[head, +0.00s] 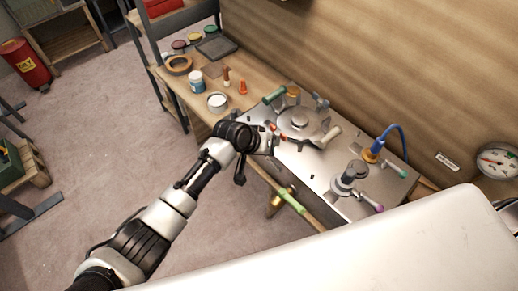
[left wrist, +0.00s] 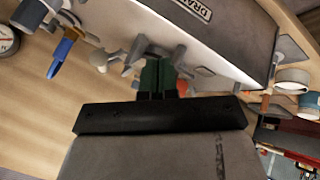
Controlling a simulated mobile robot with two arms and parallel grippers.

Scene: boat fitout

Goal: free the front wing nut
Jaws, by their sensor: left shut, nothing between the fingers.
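A round grey cover (head: 300,121) sits on the metal bench top, with green and cream handles around it. My left gripper (head: 274,138) is at the near left edge of this cover, low over the metal. In the left wrist view its dark green fingers (left wrist: 157,76) are shut together with nothing between them. Grey metal wings (left wrist: 134,56), which look like a wing nut, show just beyond and beside the fingertips. I cannot tell whether the fingers touch them. In the head view the gripper hides most of this spot. My right gripper is not in view.
A blue hose (head: 397,131) and a grey fitting with a purple-tipped lever (head: 350,178) stand to the right on the metal. A white tin (head: 217,102), a tape roll (head: 178,65) and a blue-labelled jar (head: 196,82) stand on the wooden bench. A green-handled valve (head: 289,200) sticks out in front.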

